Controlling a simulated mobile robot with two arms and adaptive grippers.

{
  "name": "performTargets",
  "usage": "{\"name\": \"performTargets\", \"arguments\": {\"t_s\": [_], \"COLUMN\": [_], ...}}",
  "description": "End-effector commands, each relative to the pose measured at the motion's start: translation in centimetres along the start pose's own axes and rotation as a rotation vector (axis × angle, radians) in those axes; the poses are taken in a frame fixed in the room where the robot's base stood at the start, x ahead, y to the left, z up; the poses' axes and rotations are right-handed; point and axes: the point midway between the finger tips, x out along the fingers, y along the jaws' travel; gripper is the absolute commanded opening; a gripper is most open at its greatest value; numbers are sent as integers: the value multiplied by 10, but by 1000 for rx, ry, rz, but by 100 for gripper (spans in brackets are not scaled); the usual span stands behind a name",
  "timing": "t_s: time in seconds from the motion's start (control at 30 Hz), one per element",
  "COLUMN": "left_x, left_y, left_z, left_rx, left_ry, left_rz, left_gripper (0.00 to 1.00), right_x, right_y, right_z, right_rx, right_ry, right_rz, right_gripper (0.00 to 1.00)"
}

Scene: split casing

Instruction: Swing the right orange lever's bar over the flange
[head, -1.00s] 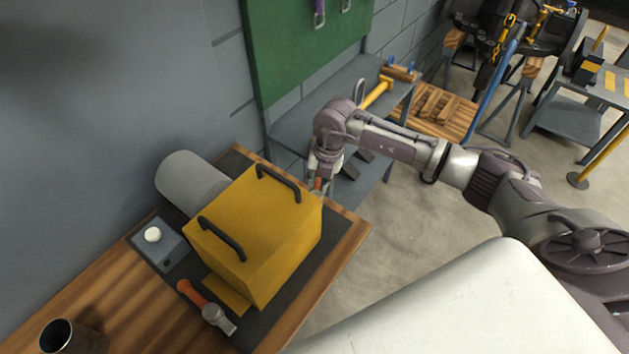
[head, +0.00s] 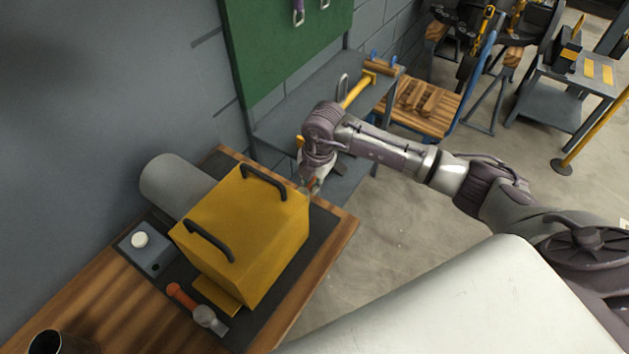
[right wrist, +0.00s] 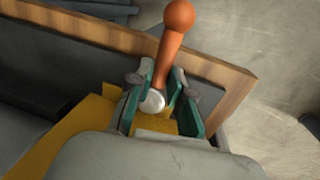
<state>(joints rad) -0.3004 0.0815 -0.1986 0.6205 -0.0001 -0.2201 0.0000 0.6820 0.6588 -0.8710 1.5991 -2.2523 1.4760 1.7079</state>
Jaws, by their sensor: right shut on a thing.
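The yellow casing (head: 245,232) with two black handles sits on a dark mat on the wooden bench. My right gripper (head: 313,186) is at its far right side, partly hidden by my wrist. In the right wrist view, its teal-padded fingers (right wrist: 160,103) are shut on the right orange lever (right wrist: 170,55) near its silver round end. The orange handle with its ball knob points up, away from the yellow flange (right wrist: 92,118). The silver bar's position over the flange is hidden. The left orange lever (head: 181,295) lies beside the front yellow flange (head: 217,297). My left gripper is not in view.
A grey cylinder (head: 170,184) adjoins the casing's back. A grey box with a white button (head: 140,240) and a dark cup (head: 58,341) stand on the bench (head: 110,300). A grey shelf (head: 290,125) stands behind my right arm. Open floor lies right of the bench.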

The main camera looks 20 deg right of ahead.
Motion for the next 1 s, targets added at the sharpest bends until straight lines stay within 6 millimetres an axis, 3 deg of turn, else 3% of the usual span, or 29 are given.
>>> {"name": "performTargets", "arguments": {"t_s": [0.37, 0.4, 0.53, 0.87, 1.0], "left_x": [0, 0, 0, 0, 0], "left_y": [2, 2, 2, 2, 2], "left_z": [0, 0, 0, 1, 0], "left_rx": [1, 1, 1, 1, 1], "left_ry": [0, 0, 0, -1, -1], "left_rz": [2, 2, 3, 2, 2], "left_gripper": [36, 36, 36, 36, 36], "right_x": [0, 0, 0, -2, -17], "right_y": [0, 0, 0, 0, 2], "right_z": [1, 1, 1, 0, 1], "right_rx": [8, 8, 7, 5, 4], "right_ry": [-4, -4, -4, -2, -2], "right_rz": [0, 0, 0, 0, 4], "right_gripper": [0, 22, 44, 45, 45]}}
